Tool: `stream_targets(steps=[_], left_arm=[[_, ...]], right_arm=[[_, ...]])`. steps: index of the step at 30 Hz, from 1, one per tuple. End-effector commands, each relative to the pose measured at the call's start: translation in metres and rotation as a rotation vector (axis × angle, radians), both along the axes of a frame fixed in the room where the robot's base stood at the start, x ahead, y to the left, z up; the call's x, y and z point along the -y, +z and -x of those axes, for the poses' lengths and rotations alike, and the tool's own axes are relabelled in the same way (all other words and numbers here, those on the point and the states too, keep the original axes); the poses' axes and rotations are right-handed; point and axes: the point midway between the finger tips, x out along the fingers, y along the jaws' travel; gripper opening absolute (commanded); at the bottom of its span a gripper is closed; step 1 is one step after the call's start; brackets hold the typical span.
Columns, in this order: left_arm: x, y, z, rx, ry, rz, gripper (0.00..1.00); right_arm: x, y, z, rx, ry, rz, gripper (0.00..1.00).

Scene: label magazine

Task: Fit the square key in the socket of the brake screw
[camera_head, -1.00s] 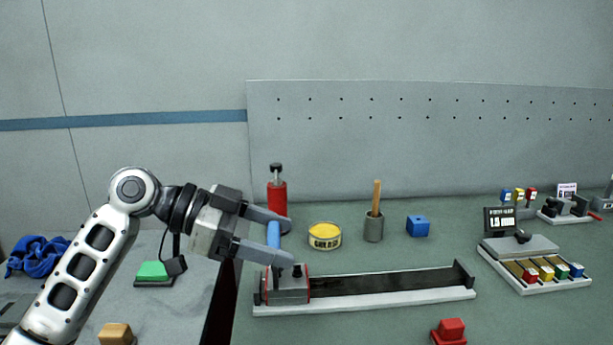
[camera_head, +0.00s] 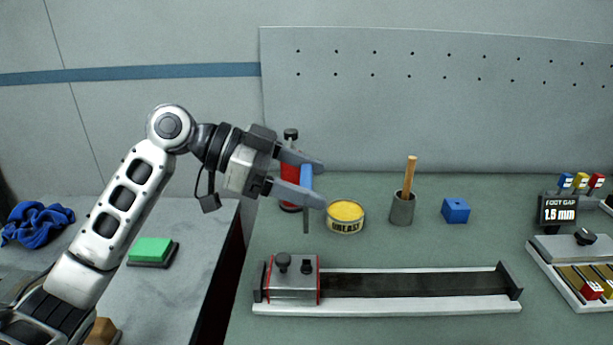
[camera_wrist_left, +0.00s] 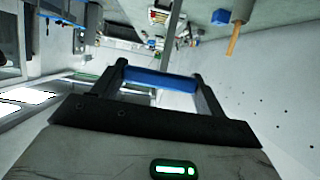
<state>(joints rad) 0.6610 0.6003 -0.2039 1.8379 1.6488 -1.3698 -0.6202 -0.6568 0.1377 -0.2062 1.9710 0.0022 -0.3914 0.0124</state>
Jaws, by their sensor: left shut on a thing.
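The square key has a blue handle (camera_head: 306,177) and a thin grey shank (camera_head: 306,218) that points down. My left gripper (camera_head: 314,183) is shut on the blue handle and holds the key in the air. The handle also lies across between the fingers in the left wrist view (camera_wrist_left: 160,79). The key is above and slightly behind the grey block (camera_head: 292,287) at the left end of the rail, apart from it. On the block stand a dark knob (camera_head: 283,261) and a smaller dark-topped post (camera_head: 306,266); I cannot tell which is the brake screw, and no socket shows. My right gripper is not in view.
A dark rail on a white base (camera_head: 420,308) runs right from the block. Behind are a red bottle (camera_head: 290,192), a yellow tin (camera_head: 345,217), a grey cup with a wooden stick (camera_head: 402,208) and a blue cube (camera_head: 455,210). The bench right of the block's back is clear.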

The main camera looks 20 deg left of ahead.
Motion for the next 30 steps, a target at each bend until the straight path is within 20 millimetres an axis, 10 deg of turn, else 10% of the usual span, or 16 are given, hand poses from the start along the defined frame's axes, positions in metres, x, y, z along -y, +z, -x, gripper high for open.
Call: stream_targets(steps=[18, 30], left_arm=[[0.000, -0.055, 0.000, -0.001, 0.000, -0.001, 0.49], [0.000, -0.058, 0.000, 0.000, 0.000, -0.001, 0.49]], right_arm=[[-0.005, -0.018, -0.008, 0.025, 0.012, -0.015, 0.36], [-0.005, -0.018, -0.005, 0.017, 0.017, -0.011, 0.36]])
